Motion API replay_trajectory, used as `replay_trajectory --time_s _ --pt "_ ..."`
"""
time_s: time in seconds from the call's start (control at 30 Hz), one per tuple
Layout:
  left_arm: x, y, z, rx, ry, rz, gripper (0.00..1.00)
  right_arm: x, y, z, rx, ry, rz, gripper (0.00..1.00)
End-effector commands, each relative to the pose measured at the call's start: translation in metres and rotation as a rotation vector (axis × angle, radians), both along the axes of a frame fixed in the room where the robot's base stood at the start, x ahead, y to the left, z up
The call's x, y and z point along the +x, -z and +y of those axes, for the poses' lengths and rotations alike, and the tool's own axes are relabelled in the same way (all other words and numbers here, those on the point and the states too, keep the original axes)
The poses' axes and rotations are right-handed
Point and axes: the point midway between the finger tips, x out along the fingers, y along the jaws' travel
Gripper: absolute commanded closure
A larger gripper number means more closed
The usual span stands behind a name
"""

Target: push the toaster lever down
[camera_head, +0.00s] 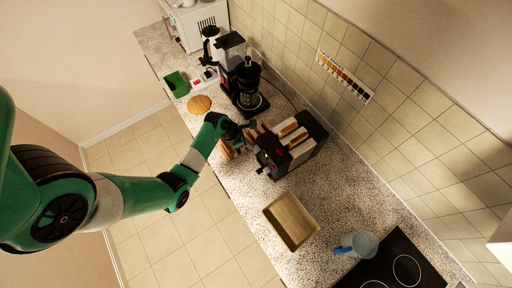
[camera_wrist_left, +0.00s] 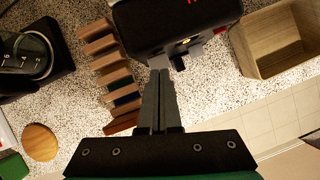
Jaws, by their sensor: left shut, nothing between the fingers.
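The toaster (camera_head: 317,128) is black and silver, with bread slices (camera_head: 290,127) in its top slots. In the left wrist view its dark end face (camera_wrist_left: 172,25) fills the top middle. A small dark tab (camera_wrist_left: 178,63), which looks like the lever, sticks out at the lower edge of that face; its height on its track cannot be told. My left gripper (camera_head: 249,132) is beside the toaster's near end. Its fingers (camera_wrist_left: 159,72) are shut with nothing between them. Their tips lie just left of the tab in the wrist view; contact cannot be told. My right gripper is out of view.
A slotted wooden rack (camera_wrist_left: 108,68) stands close beside the fingers. A coffee maker (camera_head: 243,90) is behind, toward the wall. A wooden bin (camera_head: 290,221), a blue-handled jug (camera_head: 362,244) and a hob (camera_head: 400,265) lie to the right. Speckled counter is free between toaster and bin.

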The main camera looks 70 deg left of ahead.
Motion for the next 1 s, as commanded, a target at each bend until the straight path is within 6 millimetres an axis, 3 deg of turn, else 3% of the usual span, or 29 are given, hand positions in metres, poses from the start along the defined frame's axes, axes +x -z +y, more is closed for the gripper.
replay_trajectory --time_s 0.23,1.0 --pt "0.009 0.018 -0.001 0.001 0.0 0.0 1.0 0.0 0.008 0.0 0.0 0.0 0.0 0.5" --pt "0.009 0.019 -0.001 0.001 0.0 -0.001 1.0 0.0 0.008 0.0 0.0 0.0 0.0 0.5"
